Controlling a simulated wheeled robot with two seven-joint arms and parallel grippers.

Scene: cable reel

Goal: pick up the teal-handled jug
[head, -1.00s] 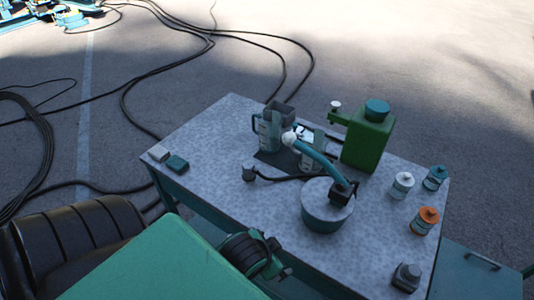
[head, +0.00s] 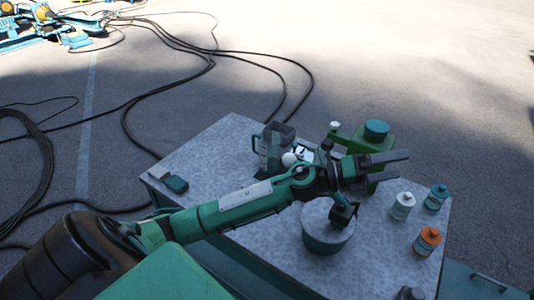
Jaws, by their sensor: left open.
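The teal-handled jug (head: 275,143) is a grey, open-topped jug with its handle on its left side. It stands upright at the back of the table (head: 208,152). My left arm reaches across the table from the left, in front of the jug. My left gripper (head: 398,164) is open and empty, its fingers pointing right. It lies well to the right of the jug in the picture, overlapping the green canister (head: 378,142). I cannot tell its height above the table. My right gripper is not in view.
A round tub (head: 327,232) stands below my left gripper in the picture. White (head: 402,206), teal (head: 436,197) and orange-topped (head: 427,241) cans stand at the right. Black cables cross the ground behind.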

